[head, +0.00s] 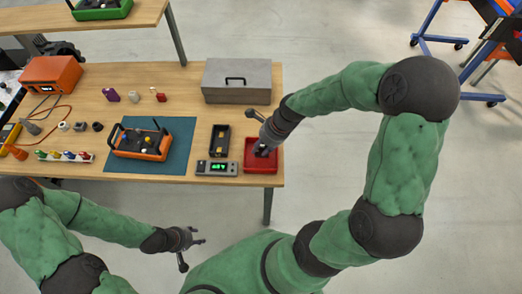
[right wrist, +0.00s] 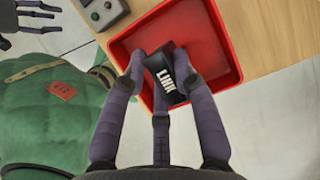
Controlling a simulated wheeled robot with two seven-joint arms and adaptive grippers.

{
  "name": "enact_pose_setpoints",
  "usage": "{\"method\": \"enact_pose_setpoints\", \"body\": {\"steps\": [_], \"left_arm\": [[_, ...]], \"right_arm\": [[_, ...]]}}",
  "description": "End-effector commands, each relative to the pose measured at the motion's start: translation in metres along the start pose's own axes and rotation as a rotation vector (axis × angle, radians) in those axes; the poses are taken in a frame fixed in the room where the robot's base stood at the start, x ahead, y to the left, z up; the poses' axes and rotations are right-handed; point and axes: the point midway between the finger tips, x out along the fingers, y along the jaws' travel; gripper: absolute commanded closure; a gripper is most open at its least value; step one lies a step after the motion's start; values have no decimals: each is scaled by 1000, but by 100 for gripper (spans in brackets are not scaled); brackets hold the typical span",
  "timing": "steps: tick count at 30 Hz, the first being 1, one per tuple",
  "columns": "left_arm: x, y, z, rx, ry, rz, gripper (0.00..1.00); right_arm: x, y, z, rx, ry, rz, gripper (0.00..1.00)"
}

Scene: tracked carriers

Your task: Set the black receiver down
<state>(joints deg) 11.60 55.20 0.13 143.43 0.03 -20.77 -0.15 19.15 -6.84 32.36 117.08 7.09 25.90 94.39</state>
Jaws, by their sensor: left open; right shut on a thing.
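The black receiver (right wrist: 170,82), a small block with a white "LINK" label, is between the fingers of my right gripper (right wrist: 163,88) in the right wrist view. My right gripper is shut on it, over the red tray (right wrist: 208,30). Whether the receiver touches the tray floor is unclear. In the head view, my right gripper (head: 262,150) reaches into the red tray (head: 261,170) at the table's right front corner and hides most of the receiver. My left gripper (head: 190,248) is open and empty, off the table's front edge.
Left of the red tray are a black tray (head: 220,140) and a grey device with a green display (head: 217,168). A grey toolbox (head: 237,82) stands behind. An orange-black carrier (head: 140,143) sits on a teal mat (head: 180,160). Bare wood lies around the small bottles.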

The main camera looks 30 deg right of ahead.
Motion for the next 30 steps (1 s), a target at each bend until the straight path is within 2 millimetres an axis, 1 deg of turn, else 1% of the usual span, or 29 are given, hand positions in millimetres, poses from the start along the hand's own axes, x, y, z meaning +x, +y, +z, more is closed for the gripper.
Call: {"method": "enact_pose_setpoints", "body": {"steps": [1, 3, 10, 14, 15, 17, 18, 27, 30], "left_arm": [[8, -3, 0, 0, 0, 0, 56], [11, -4, 0, 0, -1, 0, 56], [9, -3, 0, 0, 0, 0, 56], [10, -3, 0, 0, 0, 0, 56], [10, -4, 0, 0, 0, 0, 56], [10, -3, 0, 0, 0, 0, 56], [10, -3, 0, 0, 0, 0, 56], [10, -3, 0, 0, 0, 0, 56], [8, -3, 0, 0, 0, 0, 56]], "right_arm": [[11, 0, -5, 1, 0, 1, 100], [15, 0, -6, 1, 0, -1, 100], [14, -1, -6, 1, 0, -2, 100], [16, 0, -7, 1, 0, -1, 100], [17, 0, -7, 1, 0, -1, 68], [17, 0, -7, 1, 0, -1, 51], [17, 0, -7, 1, 0, -1, 47], [16, 0, -6, 1, 0, -1, 47], [12, -1, -5, 1, 0, -2, 47]]}}
